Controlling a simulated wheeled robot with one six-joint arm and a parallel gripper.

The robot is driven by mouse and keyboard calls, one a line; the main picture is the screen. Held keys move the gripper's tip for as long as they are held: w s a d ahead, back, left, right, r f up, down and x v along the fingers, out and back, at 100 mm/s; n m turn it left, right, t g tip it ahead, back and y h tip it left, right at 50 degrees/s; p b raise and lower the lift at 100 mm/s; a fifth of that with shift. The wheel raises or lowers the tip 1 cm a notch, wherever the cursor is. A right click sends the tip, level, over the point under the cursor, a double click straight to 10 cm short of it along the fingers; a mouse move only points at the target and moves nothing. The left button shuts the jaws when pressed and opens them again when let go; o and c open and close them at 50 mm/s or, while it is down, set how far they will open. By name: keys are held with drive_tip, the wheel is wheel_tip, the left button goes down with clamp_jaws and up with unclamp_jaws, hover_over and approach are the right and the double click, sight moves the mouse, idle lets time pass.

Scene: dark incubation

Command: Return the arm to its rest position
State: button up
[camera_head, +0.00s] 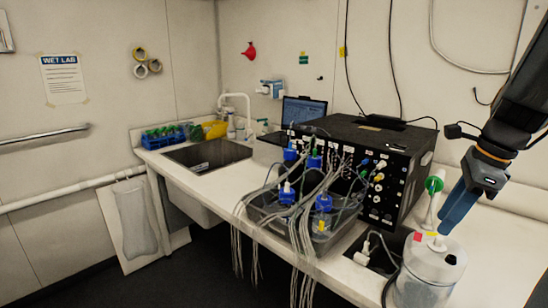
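My arm comes in from the upper right edge. My gripper (449,222) points down and to the left, with long blue fingers. Its fingertips overlap the top of a white lidded container (425,285) in the picture. I cannot tell whether they touch it. The fingers are seen nearly side-on and overlap, so the gap between them is not clear. No held object shows between them.
A black instrument box (370,150) stands on the white counter (225,195), left of my gripper. A grey tub (262,215) with blue-capped bottles and many loose cables is in front of it. A sink (208,154) and blue rack (165,138) lie further left.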

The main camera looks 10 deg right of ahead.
drive_tip(key=a+f+n+h, duration=0.1)
drive_tip(key=a+f+n, duration=0.5)
drive_tip(key=a+n, duration=0.6)
drive_tip(key=a+f+n+h, duration=0.1)
drive_tip(key=a+f+n, duration=0.5)
drive_tip(key=a+n, duration=0.6)
wheel_tip(320, 180, down, 7)
drive_tip(key=s+n+b, duration=0.1)
drive_tip(key=b, duration=0.4)
drive_tip(key=shift+s+d+g, duration=0.15)
drive_tip(key=shift+d+g, duration=0.05)
drive_tip(key=shift+g, duration=0.2)
